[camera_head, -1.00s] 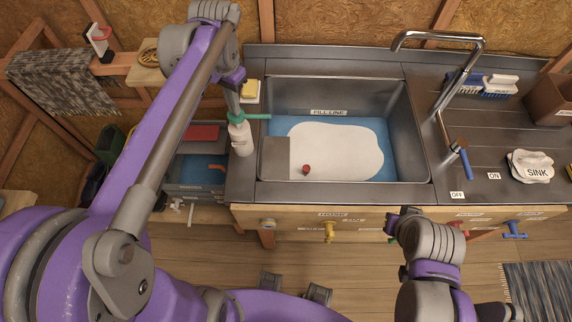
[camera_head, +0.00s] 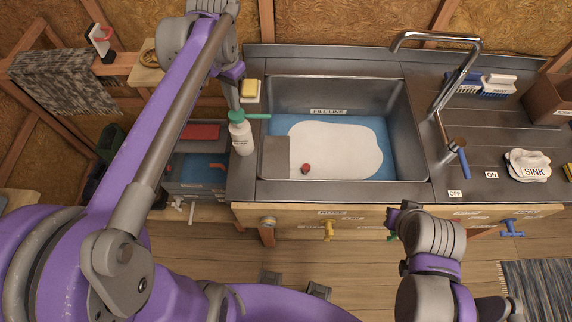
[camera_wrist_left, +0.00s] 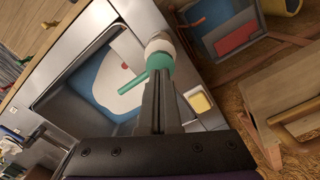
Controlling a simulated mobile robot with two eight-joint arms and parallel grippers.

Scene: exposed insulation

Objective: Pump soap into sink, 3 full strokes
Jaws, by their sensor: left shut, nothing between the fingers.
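The soap bottle (camera_head: 241,136) is white with a green pump head (camera_head: 237,116). It stands upright on the counter at the left edge of the sink, its green spout pointing right over the basin. The sink (camera_head: 410,130) holds blue water with a large white patch and a small red thing in it. My left gripper (camera_head: 236,104) is shut and empty, its fingertips just above the pump head; in the left wrist view the fingers (camera_wrist_left: 158,82) cover part of the green head (camera_wrist_left: 160,66). Whether they touch cannot be told. My right gripper (camera_head: 398,220) is in front of the counter, its fingers unclear.
A yellow sponge (camera_head: 249,89) lies behind the bottle. The tall faucet (camera_head: 440,37) stands right of the sink, with brushes (camera_head: 497,86) and a SINK-labelled white stack (camera_head: 530,165) beyond. A grey bin (camera_head: 190,172) is left of the counter.

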